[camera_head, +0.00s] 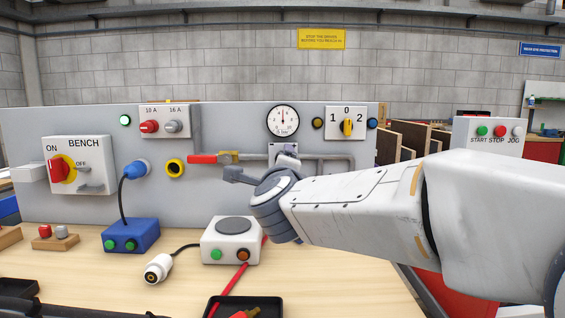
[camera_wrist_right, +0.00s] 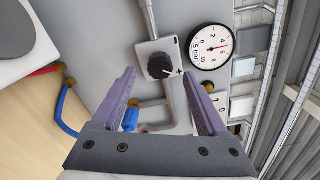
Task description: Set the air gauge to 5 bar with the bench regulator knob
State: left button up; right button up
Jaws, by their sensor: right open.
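The air gauge (camera_head: 283,120) is a round white dial on the grey panel; its needle points about straight up, near mid-scale. It also shows in the right wrist view (camera_wrist_right: 211,46), turned sideways, with a red needle; the exact reading is too small to tell. The black regulator knob (camera_wrist_right: 159,66) sits on a light block with a plus mark, beside the gauge. My right gripper (camera_wrist_right: 159,75) is open, its purple fingers on either side of the knob in that view, with gaps and no visible contact. In the head view my right arm hides the knob.
A pipe with a red-handled valve (camera_head: 205,158) runs left of the regulator. A yellow selector switch (camera_head: 347,127) is right of the gauge. On the bench stand a white box (camera_head: 231,250), a blue box (camera_head: 130,235) and a black tray (camera_head: 270,302).

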jog(key=s, duration=0.6)
jog(key=shift+s, duration=0.4)
